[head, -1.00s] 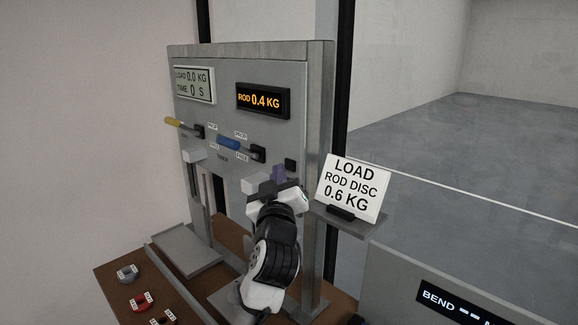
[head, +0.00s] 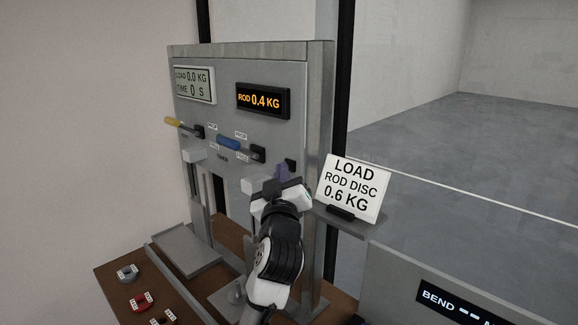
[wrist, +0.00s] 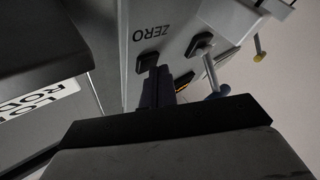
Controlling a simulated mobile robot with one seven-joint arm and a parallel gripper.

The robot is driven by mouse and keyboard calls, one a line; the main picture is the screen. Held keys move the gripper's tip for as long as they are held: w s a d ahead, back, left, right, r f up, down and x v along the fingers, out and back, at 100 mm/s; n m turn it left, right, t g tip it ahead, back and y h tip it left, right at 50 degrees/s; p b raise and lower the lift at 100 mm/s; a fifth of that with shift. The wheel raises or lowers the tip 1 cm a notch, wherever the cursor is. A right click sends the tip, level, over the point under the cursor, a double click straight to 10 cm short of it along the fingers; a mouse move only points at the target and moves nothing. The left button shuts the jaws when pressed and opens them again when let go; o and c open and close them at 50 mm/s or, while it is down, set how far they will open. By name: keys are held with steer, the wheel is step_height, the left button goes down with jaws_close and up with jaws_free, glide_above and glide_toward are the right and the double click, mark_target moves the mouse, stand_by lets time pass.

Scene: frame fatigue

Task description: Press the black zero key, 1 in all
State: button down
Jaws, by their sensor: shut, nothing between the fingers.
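The black zero key (head: 291,163) is a small square on the grey panel, right of the blue-handled lever. In the wrist view the key (wrist: 146,61) shows beside the printed word ZERO. My gripper (head: 283,172) is shut and empty, its dark fingers pointing at the panel just at the key's lower left in the head view. In the wrist view the fingertips (wrist: 158,71) overlap the key's edge. I cannot tell whether they touch it. The rod display (head: 262,100) reads ROD 0.4 KG.
A blue lever (head: 230,143) and a yellow lever (head: 178,123) stick out of the panel. A white sign (head: 352,185) reading LOAD ROD DISC 0.6 KG stands on a shelf close to my gripper's right. Several discs, one red (head: 141,302), lie on the brown bench.

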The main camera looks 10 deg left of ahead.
steer(key=shift+w+d, duration=0.2)
steer(key=shift+w, duration=0.05)
stand_by(0.6)
steer(key=shift+s+a, duration=0.45)
steer(key=shift+s, duration=0.2)
steer(key=s+a, duration=0.2)
steer(key=s+b, duration=0.1)
steer(key=s, duration=0.1)
steer(key=shift+s+a, duration=0.1)
steer(key=shift+a, duration=0.3)
steer(key=shift+a, duration=0.1)
stand_by(0.4)
